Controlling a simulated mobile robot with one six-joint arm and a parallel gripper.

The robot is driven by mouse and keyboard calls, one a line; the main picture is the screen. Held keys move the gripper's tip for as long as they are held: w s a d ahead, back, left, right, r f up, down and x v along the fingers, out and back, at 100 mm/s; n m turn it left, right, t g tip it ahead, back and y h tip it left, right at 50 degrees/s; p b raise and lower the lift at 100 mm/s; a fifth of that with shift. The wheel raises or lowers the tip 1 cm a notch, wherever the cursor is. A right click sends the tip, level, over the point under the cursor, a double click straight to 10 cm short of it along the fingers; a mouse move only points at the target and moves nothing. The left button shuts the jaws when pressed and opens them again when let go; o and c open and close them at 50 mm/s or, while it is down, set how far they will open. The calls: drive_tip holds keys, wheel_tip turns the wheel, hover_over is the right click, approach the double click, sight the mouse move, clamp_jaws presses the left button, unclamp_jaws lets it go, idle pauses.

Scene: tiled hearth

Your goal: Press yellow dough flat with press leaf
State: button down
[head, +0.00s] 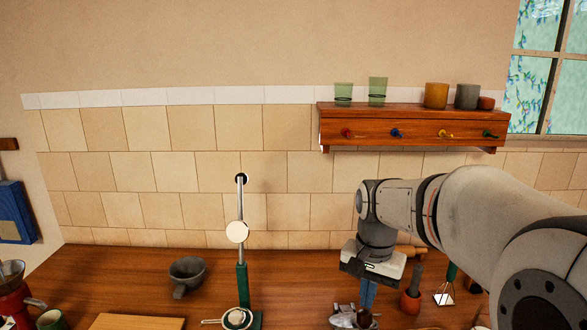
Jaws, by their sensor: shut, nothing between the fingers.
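My gripper (368,300) points down over the right half of the wooden counter, its blue fingers shut and empty. Just below the fingertips, at the bottom edge of the head view, is a grey metal item with a brownish part (352,318); it is cut off, and I cannot tell whether it is the press or whether the fingers touch it. I cannot make out any yellow dough or a press leaf for certain.
A green stand (242,285) with a round pan at its foot, a grey bowl (187,272) and a wooden board (137,322) lie left. A mortar (410,302) stands close right of my gripper. A shelf (410,125) with cups hangs above. The counter's back middle is clear.

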sight(365, 311)
drive_tip(key=shift+f, duration=0.2)
idle(0.3)
drive_tip(key=shift+f+b, duration=0.55)
drive_tip(key=shift+s+f+b, duration=0.1)
drive_tip(key=shift+f+b, duration=0.25)
drive_tip(key=shift+f, duration=0.2)
idle(0.7)
drive_tip(key=shift+f+b, duration=1.1)
drive_tip(key=shift+f, duration=0.7)
idle(2.2)
drive_tip(key=shift+r+p, duration=3.2)
drive_tip(key=shift+r, duration=0.85)
